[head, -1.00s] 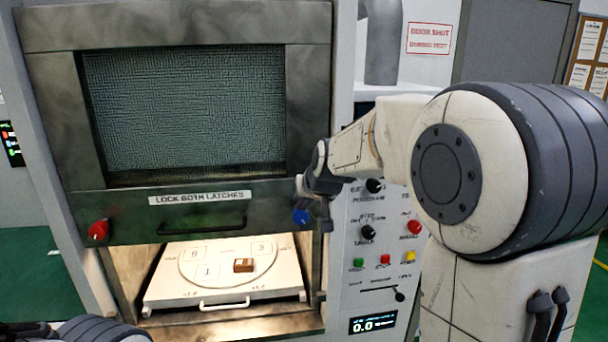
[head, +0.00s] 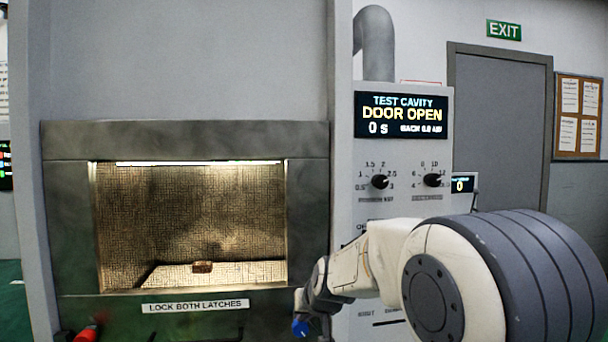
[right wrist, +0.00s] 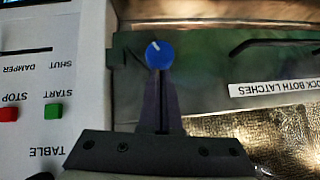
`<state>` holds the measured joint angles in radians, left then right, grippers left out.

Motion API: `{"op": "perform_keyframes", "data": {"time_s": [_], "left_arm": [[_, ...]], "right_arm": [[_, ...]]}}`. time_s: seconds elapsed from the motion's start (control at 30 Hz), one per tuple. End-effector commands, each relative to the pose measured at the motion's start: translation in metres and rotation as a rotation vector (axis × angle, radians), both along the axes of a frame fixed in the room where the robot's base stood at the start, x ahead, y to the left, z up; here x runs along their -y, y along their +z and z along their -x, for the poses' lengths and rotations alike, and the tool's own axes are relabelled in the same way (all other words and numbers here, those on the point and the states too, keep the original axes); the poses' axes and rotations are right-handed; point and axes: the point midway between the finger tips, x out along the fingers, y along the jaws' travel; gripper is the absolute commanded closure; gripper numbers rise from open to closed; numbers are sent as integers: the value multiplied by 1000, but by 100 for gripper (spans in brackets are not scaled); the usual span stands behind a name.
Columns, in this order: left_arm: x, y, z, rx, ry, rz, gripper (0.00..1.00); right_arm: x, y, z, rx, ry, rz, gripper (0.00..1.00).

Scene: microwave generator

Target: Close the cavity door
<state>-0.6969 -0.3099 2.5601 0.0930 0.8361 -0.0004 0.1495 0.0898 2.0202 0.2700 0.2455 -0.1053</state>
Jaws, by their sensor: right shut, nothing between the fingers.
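The cavity door (head: 185,145) is a dark metal vertical-sliding door with a mesh window, and its label reads "LOCK BOTH LATCHES". Its window now sits in front of the lit cavity, and a small brown block (head: 203,267) shows through it. My left gripper is out of view.
The display (head: 404,115) reads "DOOR OPEN". The control panel right of the door has dials (head: 380,181) and, in the right wrist view, a green start button (right wrist: 53,111) and a red stop button (right wrist: 8,114) near my right gripper.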

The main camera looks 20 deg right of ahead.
Motion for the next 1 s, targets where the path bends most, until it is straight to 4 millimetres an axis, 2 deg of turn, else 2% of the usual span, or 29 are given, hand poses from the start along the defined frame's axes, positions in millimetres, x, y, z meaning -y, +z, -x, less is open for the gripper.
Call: {"op": "perform_keyframes", "data": {"time_s": [0.03,0.3,0.5,1.0], "left_arm": [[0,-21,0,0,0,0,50],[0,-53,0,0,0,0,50],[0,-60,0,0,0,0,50],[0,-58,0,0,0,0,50]], "right_arm": [[0,-24,1,-6,1,-1,100],[0,-58,1,-4,1,-1,100],[0,-66,0,-3,0,-1,100],[-1,-69,2,-15,2,-2,100]]}}
